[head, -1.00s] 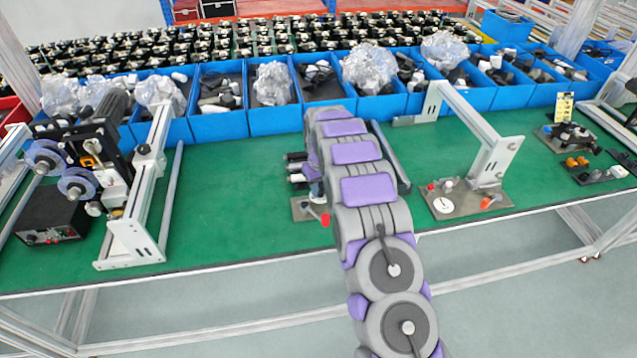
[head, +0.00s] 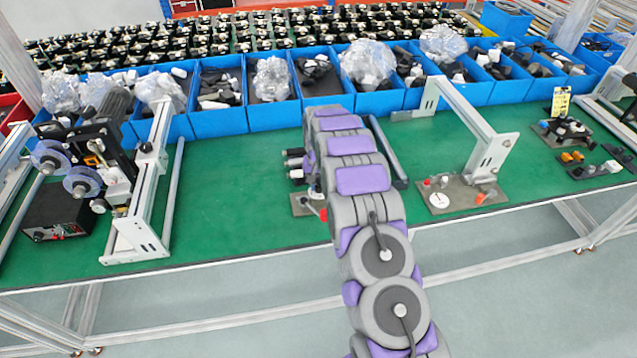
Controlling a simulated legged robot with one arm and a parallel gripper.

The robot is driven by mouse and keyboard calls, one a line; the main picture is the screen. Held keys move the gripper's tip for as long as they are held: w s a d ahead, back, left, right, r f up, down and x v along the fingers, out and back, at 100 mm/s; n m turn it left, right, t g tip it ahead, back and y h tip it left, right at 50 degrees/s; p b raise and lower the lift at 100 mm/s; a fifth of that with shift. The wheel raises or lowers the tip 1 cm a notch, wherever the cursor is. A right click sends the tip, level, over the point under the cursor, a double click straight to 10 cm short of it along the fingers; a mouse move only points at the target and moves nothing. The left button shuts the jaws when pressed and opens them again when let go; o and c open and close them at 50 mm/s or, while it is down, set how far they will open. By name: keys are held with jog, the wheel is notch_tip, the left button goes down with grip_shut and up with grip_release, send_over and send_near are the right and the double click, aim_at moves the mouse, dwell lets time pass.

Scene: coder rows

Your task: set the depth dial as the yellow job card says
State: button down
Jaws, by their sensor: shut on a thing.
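The yellow job card (head: 560,102) stands upright at the right end of the green bench; its writing is too small to read. A white round dial face (head: 439,200) with a small mark lies on a grey plate (head: 462,206) at the right, but I cannot tell if it is the depth dial. Another small fixture (head: 303,204) with a red knob (head: 323,214) stands at the bench's middle, partly hidden by my arm. My arm reaches over the bench beside this fixture. My gripper is hidden behind my arm, so its jaws and anything in them do not show.
An upright metal frame (head: 492,152) stands behind the dial plate. A reel machine (head: 100,160) and a black box (head: 55,215) stand at the left. Blue bins (head: 218,122) line the back. Green bench top (head: 235,200) left of my arm is clear.

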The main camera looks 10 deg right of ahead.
aim_at(318, 186)
jog(key=shift+s+f, duration=0.15)
jog(key=shift+s, duration=0.05)
jog(key=c, duration=1.1)
grip_release()
jog(key=shift+a, duration=0.1)
jog(key=shift+o, duration=1.1)
jog(key=shift+w, duration=0.1)
notch_tip(318, 186, up, 18)
jog(key=p, duration=0.1)
jog(key=shift+f+p, duration=0.25)
jog(key=shift+p, duration=0.05)
jog(key=shift+w, duration=0.1)
